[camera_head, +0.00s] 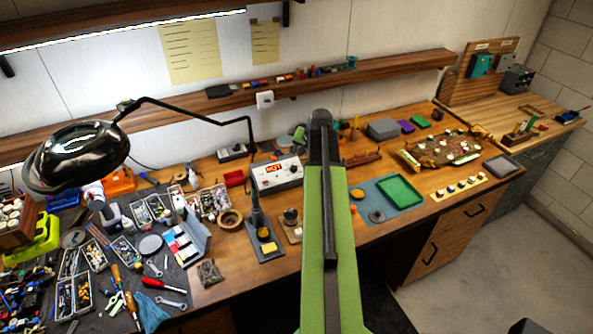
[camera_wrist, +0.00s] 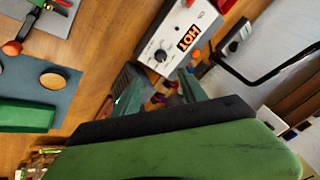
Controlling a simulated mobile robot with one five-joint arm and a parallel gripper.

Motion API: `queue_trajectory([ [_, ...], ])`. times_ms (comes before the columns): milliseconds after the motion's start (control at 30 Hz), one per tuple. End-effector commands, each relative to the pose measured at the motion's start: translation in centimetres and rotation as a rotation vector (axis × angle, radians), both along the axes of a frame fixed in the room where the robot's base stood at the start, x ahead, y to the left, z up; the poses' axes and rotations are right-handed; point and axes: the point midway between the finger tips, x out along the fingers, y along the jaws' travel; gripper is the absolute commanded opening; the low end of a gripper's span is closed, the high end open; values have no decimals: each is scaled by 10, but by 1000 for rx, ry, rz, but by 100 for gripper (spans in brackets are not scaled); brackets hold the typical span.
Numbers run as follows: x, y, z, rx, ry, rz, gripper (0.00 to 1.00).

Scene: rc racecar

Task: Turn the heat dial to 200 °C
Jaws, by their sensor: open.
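The heat dial is a small dark round knob (camera_wrist: 161,55) on the front of a white box with an orange "HOT" display, seen in the wrist view. The box (camera_head: 264,184) also shows in the head view, at the back of the bench, left of my arm. The dial's setting is too small to read. My gripper (camera_wrist: 160,84) is open, with its jaws pointing toward the box in the wrist view and apart from the dial. In the head view the raised green arm hides most of my gripper.
A soldering iron stand (camera_head: 264,243) is in front of the box. A green tray (camera_head: 399,191) lies on a blue-grey mat right of my arm. A black lamp arm (camera_head: 190,112) crosses behind the box. Tools and bins crowd the left bench.

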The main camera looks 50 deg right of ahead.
Motion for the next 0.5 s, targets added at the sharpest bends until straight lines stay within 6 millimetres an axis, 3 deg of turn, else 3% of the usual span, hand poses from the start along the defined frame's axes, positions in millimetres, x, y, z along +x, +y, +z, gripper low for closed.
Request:
queue_trajectory([
  [33,6,-3,-19,0,0,1,50],
  [500,56,-22,-117,0,1,2,50],
])
